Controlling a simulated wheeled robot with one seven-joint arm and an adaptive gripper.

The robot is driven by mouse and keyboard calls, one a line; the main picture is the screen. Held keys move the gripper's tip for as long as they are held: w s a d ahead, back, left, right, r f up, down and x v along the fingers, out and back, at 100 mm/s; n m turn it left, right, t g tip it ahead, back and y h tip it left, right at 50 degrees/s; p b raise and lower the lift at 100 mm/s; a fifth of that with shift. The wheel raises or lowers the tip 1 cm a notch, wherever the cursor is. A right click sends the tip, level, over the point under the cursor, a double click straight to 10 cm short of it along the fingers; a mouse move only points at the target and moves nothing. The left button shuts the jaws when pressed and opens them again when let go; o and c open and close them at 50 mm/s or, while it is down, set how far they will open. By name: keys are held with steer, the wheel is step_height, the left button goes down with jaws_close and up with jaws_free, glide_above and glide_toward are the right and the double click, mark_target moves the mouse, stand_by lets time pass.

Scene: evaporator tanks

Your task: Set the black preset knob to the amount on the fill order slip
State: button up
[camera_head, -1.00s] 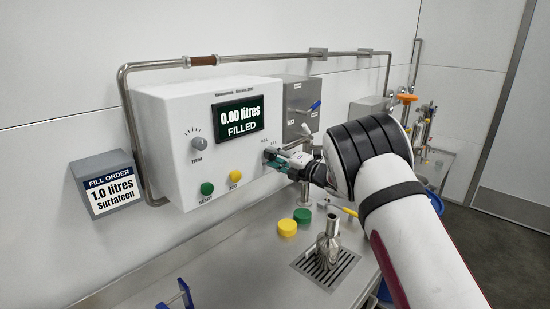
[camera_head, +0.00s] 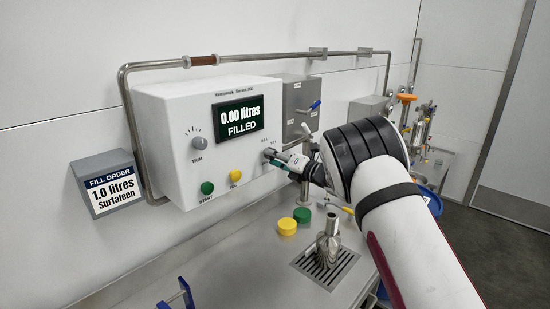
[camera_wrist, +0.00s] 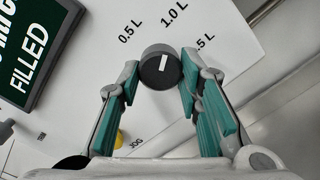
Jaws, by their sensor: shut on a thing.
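The black preset knob (camera_wrist: 160,70) is on the white panel, with a white pointer mark on its face. The mark points up and slightly right, roughly toward the 1.0 L label (camera_wrist: 174,20). The 0.5 L label (camera_wrist: 131,33) is to its left; a partly hidden label ending in .5 L (camera_wrist: 205,43) is to its right. My gripper (camera_wrist: 159,88) has its green-padded fingers shut on the knob's two sides. In the head view my gripper (camera_head: 275,158) is at the panel's right side and hides the knob.
The panel display (camera_head: 238,119) reads 0.00 litres FILLED. A TRIM knob (camera_head: 199,143), green START button (camera_head: 207,188) and yellow button (camera_head: 235,176) are on the panel. A metal vessel (camera_head: 327,243) stands on the drain grate, near yellow (camera_head: 287,227) and green caps (camera_head: 302,215).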

steer(key=o, duration=1.1)
steer(key=shift+o, duration=0.2)
steer(key=shift+d, duration=0.1)
steer(key=v, duration=1.2)
